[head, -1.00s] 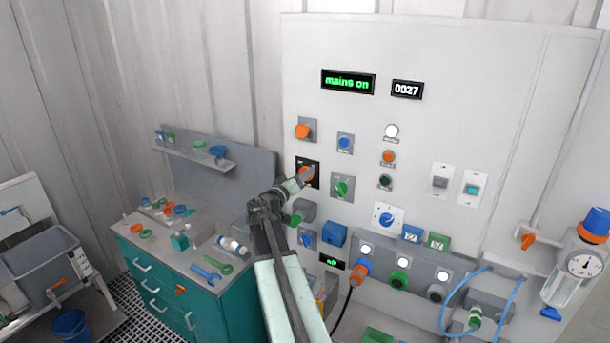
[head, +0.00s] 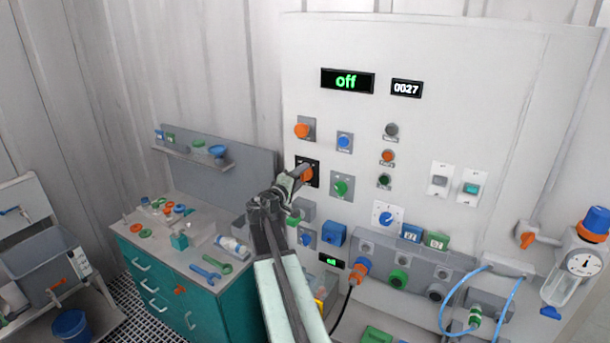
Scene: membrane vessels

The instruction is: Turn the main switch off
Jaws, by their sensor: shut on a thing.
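The main switch (head: 307,174) is an orange rotary handle on a black plate, on the left part of the white panel. My gripper (head: 301,172) is at the switch and shut on its orange handle. The jaws hide part of the handle, so its exact angle is hard to tell. The display (head: 347,81) above reads "off" in green letters.
An orange button (head: 302,131) sits just above the switch, a green knob (head: 341,187) to its right. Below are a blue box (head: 334,234) and a socket row with an orange plug (head: 360,270). A teal tool cabinet (head: 170,285) stands at the left.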

